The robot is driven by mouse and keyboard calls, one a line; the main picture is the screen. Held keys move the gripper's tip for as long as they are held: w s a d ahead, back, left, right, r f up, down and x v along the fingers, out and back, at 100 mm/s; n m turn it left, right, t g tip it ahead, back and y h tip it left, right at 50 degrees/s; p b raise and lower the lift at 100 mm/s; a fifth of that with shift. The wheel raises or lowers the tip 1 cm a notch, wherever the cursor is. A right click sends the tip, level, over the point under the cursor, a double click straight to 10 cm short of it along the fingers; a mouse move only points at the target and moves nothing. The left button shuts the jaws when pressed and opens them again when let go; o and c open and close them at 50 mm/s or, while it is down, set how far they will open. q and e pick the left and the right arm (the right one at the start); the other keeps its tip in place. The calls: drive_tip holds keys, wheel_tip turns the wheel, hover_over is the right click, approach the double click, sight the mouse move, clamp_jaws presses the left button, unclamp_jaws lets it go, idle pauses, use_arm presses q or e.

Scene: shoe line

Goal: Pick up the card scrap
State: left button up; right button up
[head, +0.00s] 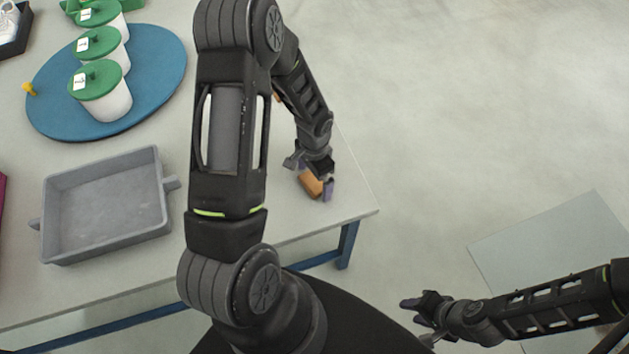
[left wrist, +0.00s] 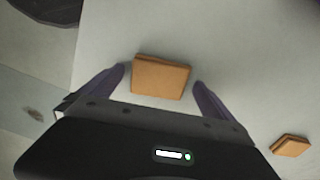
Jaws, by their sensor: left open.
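A brown card scrap (head: 311,184) lies on the table near its right edge, partly covered by my left gripper (head: 312,176) in the head view. In the left wrist view the scrap (left wrist: 160,77) is a flat, thick block lying between the two purple fingers of my open left gripper (left wrist: 161,85). A gap shows between the scrap and each finger. A second brown piece (left wrist: 290,146) lies apart at the lower right of that view. My right gripper (head: 424,318) is off the table at the lower right; its jaw opening is unclear.
A grey tray (head: 62,218) with side handles stands on the table at the left. Behind it a round blue mat (head: 155,100) bears several white cups with green lids (head: 100,80). The table's right edge and corner (head: 372,210) are close to my left gripper.

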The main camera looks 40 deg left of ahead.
sight(315, 180)
use_arm(q)
drive_tip(key=shift+c, duration=0.3)
drive_tip(key=c, duration=1.3)
drive_tip(key=shift+r, duration=0.15)
wheel_tip(315, 180, up, 10)
idle(0.4)
